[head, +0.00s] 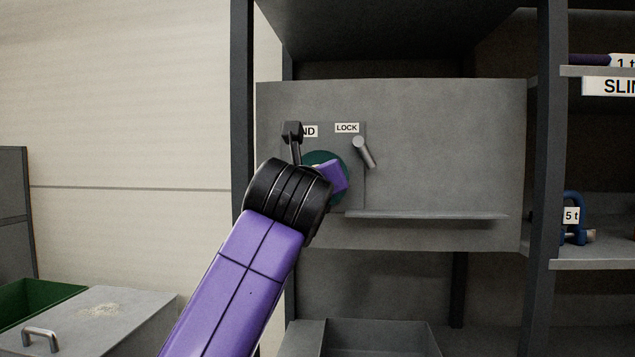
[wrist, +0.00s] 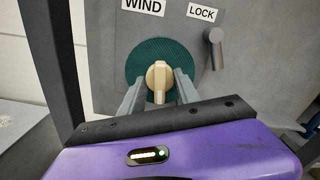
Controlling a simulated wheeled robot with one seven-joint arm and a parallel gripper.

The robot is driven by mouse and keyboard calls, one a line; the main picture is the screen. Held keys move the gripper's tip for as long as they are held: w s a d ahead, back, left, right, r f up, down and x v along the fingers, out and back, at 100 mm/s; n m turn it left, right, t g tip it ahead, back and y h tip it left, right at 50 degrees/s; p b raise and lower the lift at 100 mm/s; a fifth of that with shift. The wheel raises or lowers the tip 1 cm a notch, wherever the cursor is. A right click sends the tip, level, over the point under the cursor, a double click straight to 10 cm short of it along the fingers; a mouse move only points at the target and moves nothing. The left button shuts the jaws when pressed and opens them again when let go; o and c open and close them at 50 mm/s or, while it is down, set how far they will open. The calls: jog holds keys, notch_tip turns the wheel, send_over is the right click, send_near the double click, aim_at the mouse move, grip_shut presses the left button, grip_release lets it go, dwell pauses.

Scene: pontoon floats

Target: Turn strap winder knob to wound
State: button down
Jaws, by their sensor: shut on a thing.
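The strap winder knob (wrist: 158,81) is a cream-coloured grip on a round dark green dial (wrist: 138,59), below a WIND label (wrist: 144,5) in the wrist view. It points nearly straight up there. My gripper (wrist: 158,88) has its two grey fingers on either side of the knob and is shut on it. In the head view the green dial (head: 319,158) shows partly behind my wrist, on a grey panel. The knob itself is hidden there by my arm.
A LOCK label (head: 346,128) sits above a small grey lever (head: 363,152) just right of the dial. Dark shelf posts (head: 243,100) stand at the left. A lidded grey box (head: 105,322) is at lower left.

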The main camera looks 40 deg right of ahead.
jog(key=shift+f, duration=0.15)
jog(key=c, duration=0.9)
grip_release()
jog(key=shift+a, duration=0.1)
jog(key=shift+p+v, duration=0.7)
jog(key=shift+v, duration=3.15)
